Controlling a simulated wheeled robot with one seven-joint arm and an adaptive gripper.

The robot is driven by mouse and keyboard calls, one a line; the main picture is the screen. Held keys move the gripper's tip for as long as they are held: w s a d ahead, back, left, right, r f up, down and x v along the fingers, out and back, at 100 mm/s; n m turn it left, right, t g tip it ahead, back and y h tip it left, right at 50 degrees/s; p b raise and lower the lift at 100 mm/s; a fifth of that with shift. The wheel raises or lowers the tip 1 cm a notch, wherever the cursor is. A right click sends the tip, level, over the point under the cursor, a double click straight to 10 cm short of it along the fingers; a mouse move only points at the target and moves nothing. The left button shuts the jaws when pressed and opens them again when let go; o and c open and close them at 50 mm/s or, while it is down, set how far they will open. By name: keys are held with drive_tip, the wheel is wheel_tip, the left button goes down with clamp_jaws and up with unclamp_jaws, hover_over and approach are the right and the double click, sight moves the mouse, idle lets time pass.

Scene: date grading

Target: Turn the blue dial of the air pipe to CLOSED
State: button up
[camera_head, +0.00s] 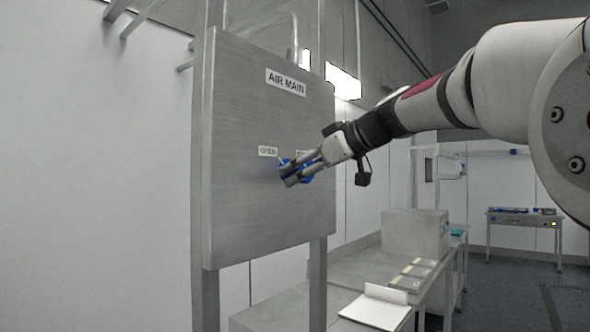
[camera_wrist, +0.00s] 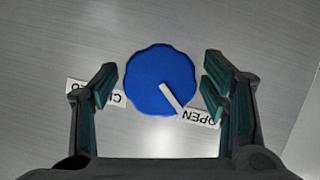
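The blue dial (camera_wrist: 155,70) sits on a grey metal panel, between my fingers in the wrist view. Its white pointer (camera_wrist: 172,97) points to the lower right, at the OPEN label (camera_wrist: 197,118). The CLOSED label (camera_wrist: 119,99) is on the left, partly hidden by a finger. The labels appear upside down there. My gripper (camera_wrist: 159,86) is open, one finger on each side of the dial, with a gap showing on both sides. In the head view my gripper (camera_head: 290,177) is at the panel and hides most of the dial (camera_head: 308,178).
The upright panel (camera_head: 250,215) carries an AIR MAIN sign (camera_head: 286,82) and stands on metal posts. A bench (camera_head: 345,275) with a grey box (camera_head: 415,233) and a white tray (camera_head: 374,311) is behind to the right. A small table (camera_head: 525,220) stands farther back.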

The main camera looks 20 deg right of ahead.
drive_tip(key=c, duration=1.1)
drive_tip(key=shift+o, duration=0.2)
drive_tip(key=m+g+y, duration=0.1)
drive_tip(key=m+y, duration=0.1)
drive_tip(key=m, duration=0.1)
drive_tip(key=m+y, duration=0.1)
drive_tip(key=m, duration=0.1)
drive_tip(key=m+g+y+p, duration=0.1)
drive_tip(key=m, duration=0.1)
drive_tip(key=shift+d+g+p, duration=0.1)
drive_tip(key=shift+g+p, duration=0.2)
drive_tip(key=m+y+p, duration=0.1)
drive_tip(key=m+y, duration=0.1)
drive_tip(key=m, duration=0.2)
drive_tip(key=shift+y, duration=0.4)
drive_tip(key=shift+f+m+y+p, duration=0.1)
drive_tip(key=shift+m+y+p, duration=0.7)
drive_tip(key=shift+m, duration=0.9)
